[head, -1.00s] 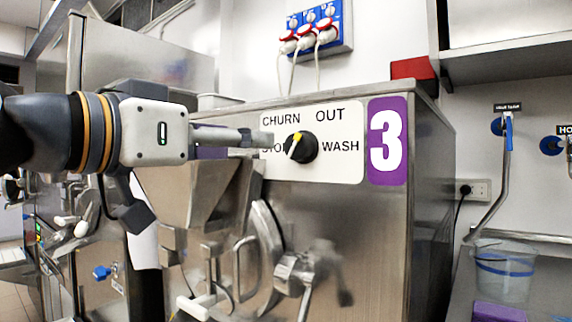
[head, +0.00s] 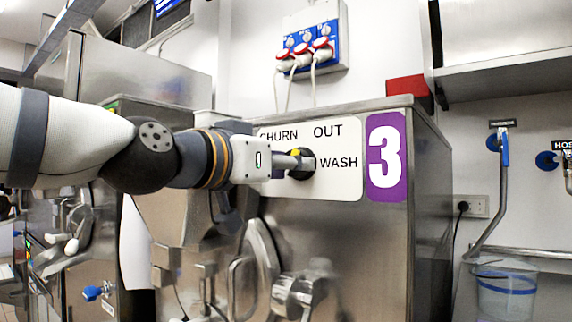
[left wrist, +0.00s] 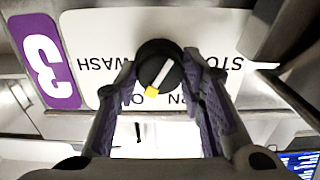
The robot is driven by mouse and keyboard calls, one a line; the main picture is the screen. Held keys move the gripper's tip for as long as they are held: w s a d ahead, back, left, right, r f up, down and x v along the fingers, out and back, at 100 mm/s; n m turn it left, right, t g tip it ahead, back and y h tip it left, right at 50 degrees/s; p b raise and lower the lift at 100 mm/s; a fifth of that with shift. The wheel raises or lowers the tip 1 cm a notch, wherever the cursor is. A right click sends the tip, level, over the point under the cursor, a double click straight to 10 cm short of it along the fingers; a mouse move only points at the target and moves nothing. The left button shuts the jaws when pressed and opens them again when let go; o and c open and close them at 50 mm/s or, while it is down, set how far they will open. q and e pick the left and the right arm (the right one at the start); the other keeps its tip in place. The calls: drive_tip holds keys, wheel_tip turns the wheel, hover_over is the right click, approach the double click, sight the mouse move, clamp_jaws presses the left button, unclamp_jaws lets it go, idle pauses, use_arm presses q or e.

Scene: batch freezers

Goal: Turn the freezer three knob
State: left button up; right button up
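The black freezer three knob (head: 308,163) sits on the white label plate (head: 346,186) beside the purple 3. My left gripper (head: 297,163) reaches it from the left and hides part of it. In the left wrist view, which is upside down, the gripper's two fingers (left wrist: 163,80) stand apart on either side of the knob (left wrist: 148,62). Whether they touch it is unclear. The knob's white line ends in a yellow tip near the upper edge of the plate, between the partly hidden CHURN and OUT words. My right gripper is out of view.
The purple 3 sign (head: 386,157) is right of the plate. Below are the freezer's round door and metal handle (head: 300,290). A red box (head: 408,92) lies on top. Blue sockets with cables (head: 310,50) hang on the wall behind.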

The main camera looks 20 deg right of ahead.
use_arm(q)
drive_tip(key=c, duration=0.3)
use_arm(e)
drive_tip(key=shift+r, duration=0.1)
use_arm(q)
drive_tip(key=shift+r+n+p, duration=0.15)
drive_tip(key=shift+n+p, duration=0.7)
drive_tip(key=shift+n, duration=11.05)
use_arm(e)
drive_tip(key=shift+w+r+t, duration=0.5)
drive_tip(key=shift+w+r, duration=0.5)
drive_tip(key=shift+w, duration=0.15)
use_arm(q)
drive_tip(key=shift+d, duration=0.1)
